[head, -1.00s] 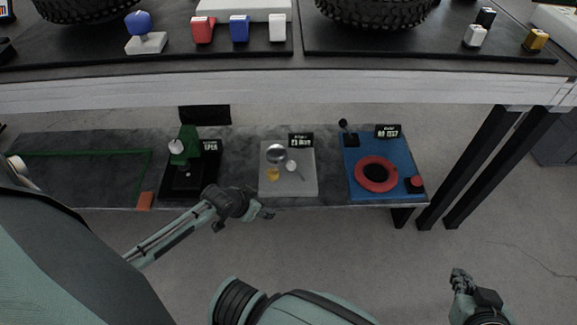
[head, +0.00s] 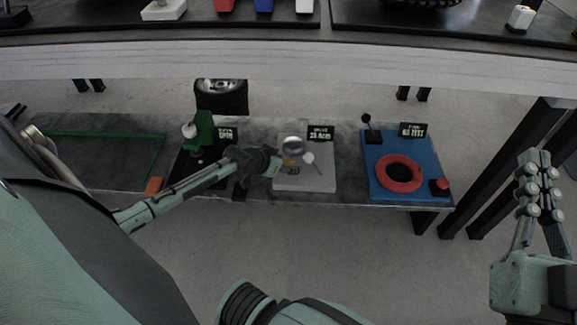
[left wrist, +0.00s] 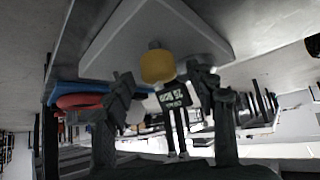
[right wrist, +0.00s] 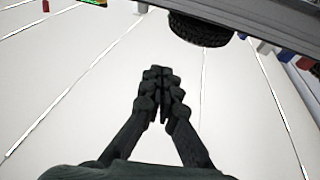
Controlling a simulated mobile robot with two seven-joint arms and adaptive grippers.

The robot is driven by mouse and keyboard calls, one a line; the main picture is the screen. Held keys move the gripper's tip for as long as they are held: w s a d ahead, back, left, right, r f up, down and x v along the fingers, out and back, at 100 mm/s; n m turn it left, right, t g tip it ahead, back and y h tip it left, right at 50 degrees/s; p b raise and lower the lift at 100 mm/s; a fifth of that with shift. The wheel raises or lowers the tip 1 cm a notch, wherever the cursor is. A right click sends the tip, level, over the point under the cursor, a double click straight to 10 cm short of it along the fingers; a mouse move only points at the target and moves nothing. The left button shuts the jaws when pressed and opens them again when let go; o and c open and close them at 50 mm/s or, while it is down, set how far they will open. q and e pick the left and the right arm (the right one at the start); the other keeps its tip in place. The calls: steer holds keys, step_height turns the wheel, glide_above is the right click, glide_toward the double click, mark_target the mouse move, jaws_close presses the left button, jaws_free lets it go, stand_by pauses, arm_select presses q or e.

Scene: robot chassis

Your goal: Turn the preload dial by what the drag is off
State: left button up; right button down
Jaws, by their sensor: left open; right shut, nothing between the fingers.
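A pale grey plate (head: 318,183) lies on the low bench. It carries a round silver disc (head: 293,146), a small white knob (head: 309,158) with a thin pointer, and a yellow knob (head: 288,164). A black sign (head: 320,133) with white text stands at its back edge; its text is too small to read surely. My left gripper (head: 276,166) is open at the plate's left side, partly covering the yellow knob. In the left wrist view the yellow knob (left wrist: 157,66) shows between and beyond the open fingers (left wrist: 162,86). My right gripper (head: 536,156) is shut and empty, away at right.
A blue plate (head: 428,185) with a red ring (head: 399,186), lever and red button sits to the right. A green device (head: 204,130) on a black base stands left, beside an orange block (head: 153,185). The upper table edge (head: 300,63) overhangs behind. Floor in front is clear.

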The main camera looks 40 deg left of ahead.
arm_select(q)
steer(key=shift+w+f, duration=0.5)
arm_select(e)
steer(key=shift+s+a+r+t+y, duration=0.1)
steer(key=shift+s+r+t+y, duration=0.15)
steer(key=shift+r, duration=0.3)
steer(key=shift+s+r+t+y, duration=0.15)
steer(key=shift+s+r+t, duration=0.1)
steer(key=shift+r, duration=0.25)
arm_select(q)
steer(key=c, duration=1.2)
